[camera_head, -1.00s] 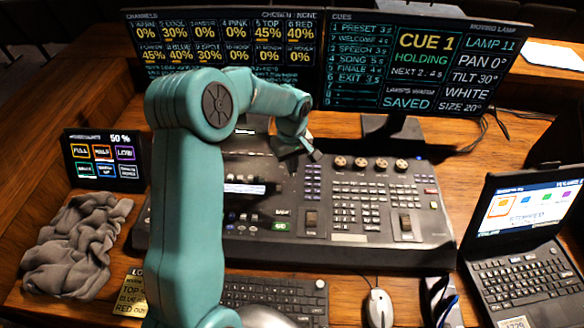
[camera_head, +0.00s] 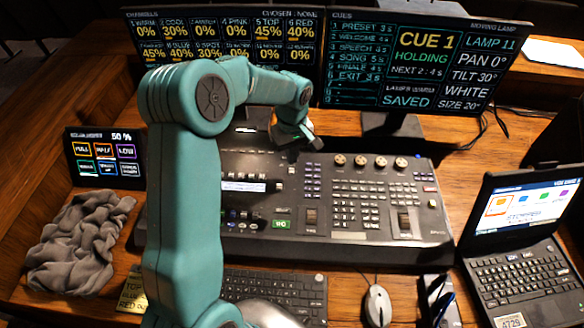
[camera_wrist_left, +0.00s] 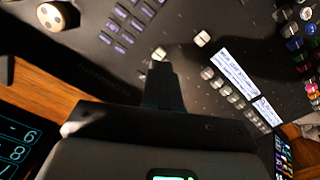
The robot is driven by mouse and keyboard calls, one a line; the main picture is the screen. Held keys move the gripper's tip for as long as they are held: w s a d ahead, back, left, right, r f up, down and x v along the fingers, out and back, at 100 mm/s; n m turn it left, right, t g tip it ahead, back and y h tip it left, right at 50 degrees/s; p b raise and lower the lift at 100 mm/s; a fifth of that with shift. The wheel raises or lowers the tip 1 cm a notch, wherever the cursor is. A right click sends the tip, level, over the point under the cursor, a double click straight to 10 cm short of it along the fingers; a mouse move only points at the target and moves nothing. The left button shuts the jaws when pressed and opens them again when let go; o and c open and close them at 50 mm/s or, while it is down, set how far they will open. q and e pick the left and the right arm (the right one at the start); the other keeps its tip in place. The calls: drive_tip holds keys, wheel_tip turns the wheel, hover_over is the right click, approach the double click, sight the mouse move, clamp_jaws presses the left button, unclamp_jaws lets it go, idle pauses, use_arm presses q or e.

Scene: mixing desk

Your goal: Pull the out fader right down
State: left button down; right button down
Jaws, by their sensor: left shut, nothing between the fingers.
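The mixing desk (camera_head: 340,238) stands in the middle of the head view. Its lower part has slider slots, one near the centre (camera_head: 311,216) and one at the right (camera_head: 405,222); their labels are too small to read, so I cannot tell which is the out fader. My left gripper (camera_head: 296,151) hangs over the desk's back edge, its fingers shut and empty. In the left wrist view its dark fingertips (camera_wrist_left: 160,72) point at the panel just below a small white cap (camera_wrist_left: 160,53), with another white cap (camera_wrist_left: 202,38) to the right. Contact cannot be told. My right gripper is not in view.
Two monitors (camera_head: 411,62) stand behind the desk. A keyboard (camera_head: 275,290) and a mouse (camera_head: 377,306) are in front. A laptop (camera_head: 520,250) is at the right.

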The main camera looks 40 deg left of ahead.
use_arm(q)
drive_tip(key=shift+w+a, duration=0.2)
drive_tip(key=shift+a, duration=0.15)
drive_tip(key=shift+w+r+p, duration=0.1)
drive_tip(key=shift+r+p, duration=0.2)
drive_tip(key=shift+p, duration=0.15)
wheel_tip(320, 180, up, 10)
drive_tip(key=p, duration=0.6)
drive_tip(key=shift+s+d+r, duration=0.15)
drive_tip(key=shift+s, duration=0.1)
drive_tip(key=shift+w, duration=0.1)
